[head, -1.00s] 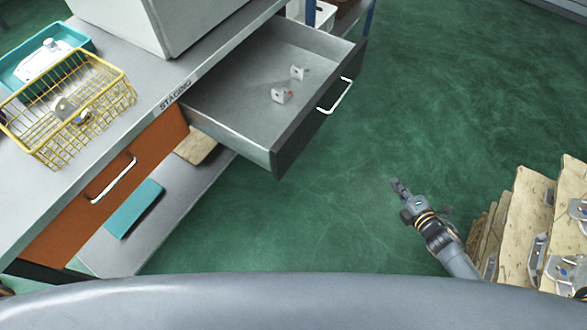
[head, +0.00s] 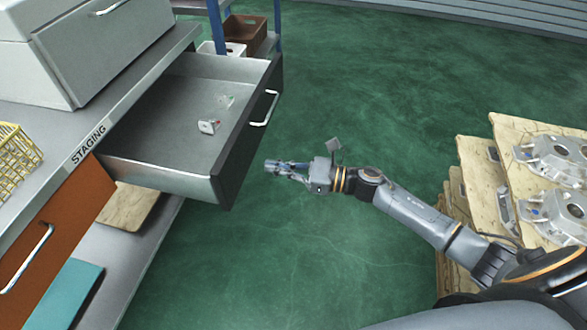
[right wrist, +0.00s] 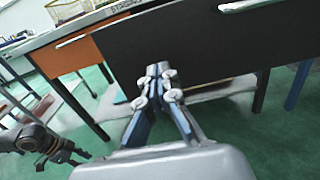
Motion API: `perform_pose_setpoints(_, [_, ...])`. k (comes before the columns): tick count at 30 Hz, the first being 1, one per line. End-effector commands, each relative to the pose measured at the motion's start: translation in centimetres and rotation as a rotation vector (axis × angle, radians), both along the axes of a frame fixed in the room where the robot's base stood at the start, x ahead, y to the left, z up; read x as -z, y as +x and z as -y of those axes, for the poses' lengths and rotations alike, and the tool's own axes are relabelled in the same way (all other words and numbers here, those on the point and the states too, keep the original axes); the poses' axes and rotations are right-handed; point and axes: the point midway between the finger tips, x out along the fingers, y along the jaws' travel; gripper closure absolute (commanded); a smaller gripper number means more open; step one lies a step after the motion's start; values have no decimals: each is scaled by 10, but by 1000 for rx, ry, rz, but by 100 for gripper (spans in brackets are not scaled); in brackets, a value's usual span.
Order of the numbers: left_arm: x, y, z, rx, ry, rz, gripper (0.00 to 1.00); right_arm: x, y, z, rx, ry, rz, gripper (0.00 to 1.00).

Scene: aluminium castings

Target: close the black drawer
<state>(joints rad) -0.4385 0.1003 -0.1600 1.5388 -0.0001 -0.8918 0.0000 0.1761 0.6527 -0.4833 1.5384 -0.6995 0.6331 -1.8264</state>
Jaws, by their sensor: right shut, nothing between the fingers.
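The black drawer (head: 233,165) stands pulled out of the grey staging bench, with its white bar handle (head: 264,108) on the front. My right gripper (head: 268,165) is shut and empty, just in front of the drawer's front face, below and right of the handle. In the right wrist view the black front (right wrist: 190,45) fills the area ahead of the fingertips (right wrist: 157,72); whether they touch it I cannot tell. My left gripper is not visible in the head view.
The orange drawer (head: 55,225) beside it is closed. A yellow wire basket (head: 18,150) and a grey cabinet (head: 100,45) stand on the bench. Pallets (head: 520,135) with castings stand at the right. Green floor lies clear between.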

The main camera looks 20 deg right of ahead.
Motion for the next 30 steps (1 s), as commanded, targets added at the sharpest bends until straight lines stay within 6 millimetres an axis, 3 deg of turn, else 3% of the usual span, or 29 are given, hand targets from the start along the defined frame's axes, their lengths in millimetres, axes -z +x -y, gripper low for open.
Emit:
perform_pose_setpoints(6, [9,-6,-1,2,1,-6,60,-1,24,-35,1,2,0,100])
perform_pose_setpoints(12, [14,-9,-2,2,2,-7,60,0,35,-51,2,2,-1,100])
perform_pose_setpoints(30, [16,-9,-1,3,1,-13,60,1,40,-59,2,3,-2,100])
